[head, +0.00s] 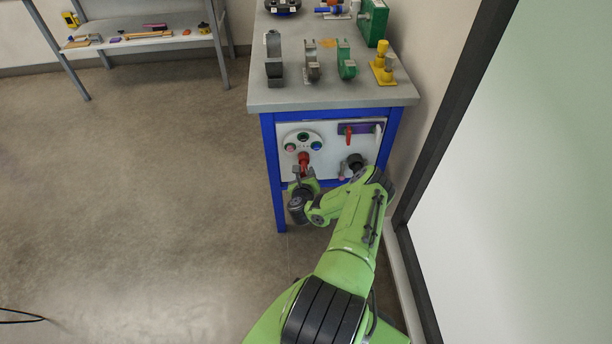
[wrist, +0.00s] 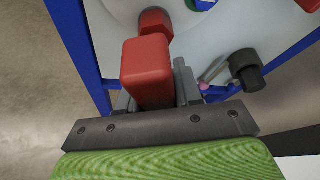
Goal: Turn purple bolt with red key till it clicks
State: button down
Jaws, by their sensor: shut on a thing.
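The red key (head: 304,159) stands out from the bottom of a round white disc (head: 316,136) on the cart's front panel. My gripper (head: 304,182) is below it and shut on the key's block-shaped handle, which shows between the fingers in the wrist view (wrist: 147,70). The key's narrower six-sided end (wrist: 156,22) points at the disc and seems to meet it; I cannot tell how deep it sits. A pinkish bolt (head: 290,147), a green one (head: 303,137) and a blue one (head: 316,145) show on the disc. The spot behind the key is hidden, and no clearly purple bolt shows.
A black knob (head: 355,160) and a pink-tipped rod (head: 341,172) stick out just right of my gripper. A purple rack (head: 360,128) with a red-handled tool hangs above them. Clamps stand on the grey cart top (head: 335,97). Open floor lies left; a wall is close right.

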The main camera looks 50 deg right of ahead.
jog(key=shift+w+d, duration=0.1)
jog(key=shift+d, duration=0.1)
jog(key=shift+m+t+y, duration=0.3)
jog(key=shift+m+y, duration=0.1)
jog(key=shift+m, duration=0.4)
jog(key=shift+w+a, duration=0.1)
jog(key=shift+m+t+y+p, duration=0.3)
jog(key=shift+m+t+y, duration=0.2)
jog(key=shift+m, duration=0.4)
jog(key=shift+n+p, duration=0.3)
jog(key=shift+n, duration=0.1)
jog(key=shift+s+a, duration=1.3)
jog(key=shift+a, duration=0.2)
jog(key=shift+a, duration=0.1)
jog(key=shift+s+a+p, duration=0.65)
